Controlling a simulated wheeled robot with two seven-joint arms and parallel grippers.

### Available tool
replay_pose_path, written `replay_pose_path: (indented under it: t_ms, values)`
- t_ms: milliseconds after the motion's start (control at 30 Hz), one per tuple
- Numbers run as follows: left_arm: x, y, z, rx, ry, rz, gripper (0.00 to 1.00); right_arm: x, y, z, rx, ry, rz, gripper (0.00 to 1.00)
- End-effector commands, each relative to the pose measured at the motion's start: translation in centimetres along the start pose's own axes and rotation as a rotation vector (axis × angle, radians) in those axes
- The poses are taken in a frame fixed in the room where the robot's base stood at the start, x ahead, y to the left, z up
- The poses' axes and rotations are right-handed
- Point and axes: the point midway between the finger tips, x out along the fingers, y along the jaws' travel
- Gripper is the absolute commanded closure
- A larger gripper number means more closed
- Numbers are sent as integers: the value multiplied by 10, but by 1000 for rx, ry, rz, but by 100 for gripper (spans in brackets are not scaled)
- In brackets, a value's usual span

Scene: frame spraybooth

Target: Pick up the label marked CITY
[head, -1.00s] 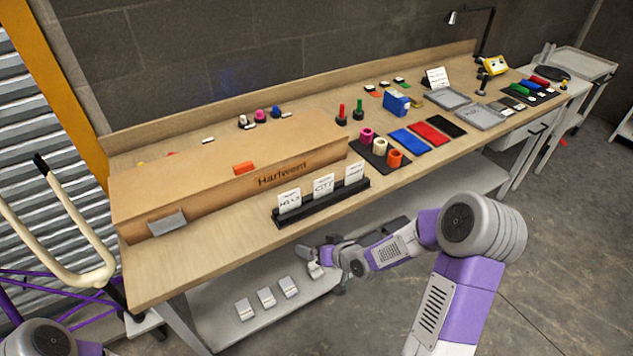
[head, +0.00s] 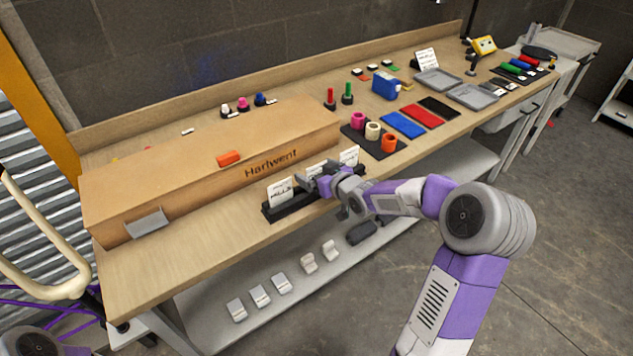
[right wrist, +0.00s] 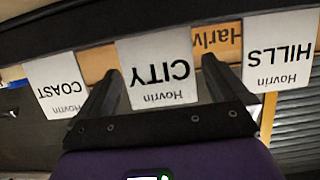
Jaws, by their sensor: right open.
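The CITY label (right wrist: 158,72) is a white card with black print, upside down in the right wrist view. It stands in a black rack (head: 280,212) at the bench's front edge, between the HILLS label (head: 280,191) and the COAST label (head: 349,156). In the head view my right gripper (head: 312,182) is in front of the CITY label and hides most of it; only its top edge (head: 316,167) shows. In the right wrist view my right gripper (right wrist: 162,66) is open, one finger at each side of the CITY label. My left gripper is out of view.
The HILLS label (right wrist: 279,50) and COAST label (right wrist: 57,84) stand close outside the fingers. A long cardboard box (head: 200,185) marked Harlwent lies behind the rack. Tape rolls (head: 373,131) on a dark mat are to the right. Small grey blocks (head: 260,296) sit on the lower shelf.

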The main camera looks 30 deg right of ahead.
Motion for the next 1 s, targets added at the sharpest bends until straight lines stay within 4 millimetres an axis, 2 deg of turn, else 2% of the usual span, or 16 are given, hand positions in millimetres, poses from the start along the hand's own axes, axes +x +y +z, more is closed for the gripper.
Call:
replay_pose_path:
  t_ms: [233, 567, 833, 1000]
  values:
    - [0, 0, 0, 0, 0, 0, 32, 2, 0, -1, -1, 0, 0, 0]
    - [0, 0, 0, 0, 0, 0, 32, 2, 0, -1, 0, 0, 0, 49]
    - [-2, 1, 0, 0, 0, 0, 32, 0, 0, -4, -1, 1, 1, 50]
    - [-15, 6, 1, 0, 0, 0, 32, -9, 0, -29, -3, 2, 2, 50]
